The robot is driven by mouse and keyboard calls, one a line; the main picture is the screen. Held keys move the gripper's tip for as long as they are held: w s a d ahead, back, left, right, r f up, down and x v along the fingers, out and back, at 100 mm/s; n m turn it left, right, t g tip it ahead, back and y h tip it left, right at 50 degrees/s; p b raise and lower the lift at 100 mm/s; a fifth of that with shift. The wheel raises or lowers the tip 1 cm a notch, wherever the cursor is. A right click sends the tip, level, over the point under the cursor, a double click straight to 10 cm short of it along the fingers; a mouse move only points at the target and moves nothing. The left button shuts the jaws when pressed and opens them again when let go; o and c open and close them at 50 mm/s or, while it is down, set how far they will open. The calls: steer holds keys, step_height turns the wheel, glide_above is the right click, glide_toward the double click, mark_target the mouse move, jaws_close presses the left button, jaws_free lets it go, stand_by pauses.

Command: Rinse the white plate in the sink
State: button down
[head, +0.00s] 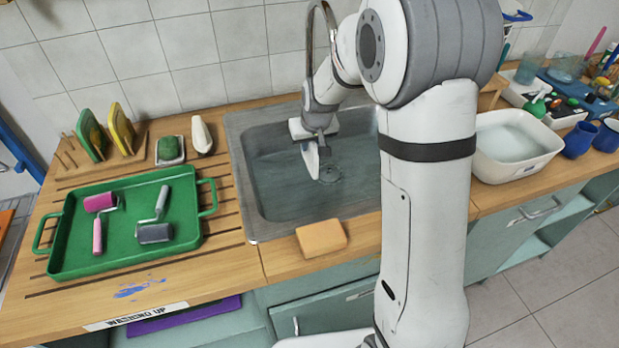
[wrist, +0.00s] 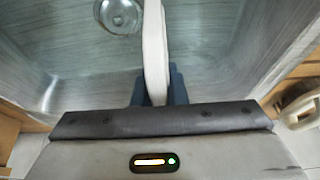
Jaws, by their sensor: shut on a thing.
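The white plate (head: 310,158) is held on edge by my gripper (head: 316,136), over the sink basin in the head view. In the wrist view the plate (wrist: 154,50) shows edge-on as a narrow pale band between the two dark fingers of my gripper (wrist: 157,88), which are shut on it. The metal sink (head: 242,160) surrounds the plate, and its drain (head: 331,174) lies just right of the plate; the drain (wrist: 119,14) also shows in the wrist view. The tall curved faucet (head: 309,50) rises behind, partly hidden by my arm. I cannot tell whether water runs.
Left of the sink are a green tray (head: 125,248) with two rollers, a plate rack (head: 75,160), a green scrubber (head: 171,149) and a white bottle (head: 201,134). An orange sponge (head: 321,238) lies at the sink's front edge. A white tub (head: 514,146) stands at right.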

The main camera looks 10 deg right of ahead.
steer(key=shift+r+p, duration=2.3)
steer(key=shift+r, duration=1.9)
steer(key=shift+r+p, duration=1.15)
steer(key=shift+r, duration=0.9)
steer(key=shift+f, duration=0.15)
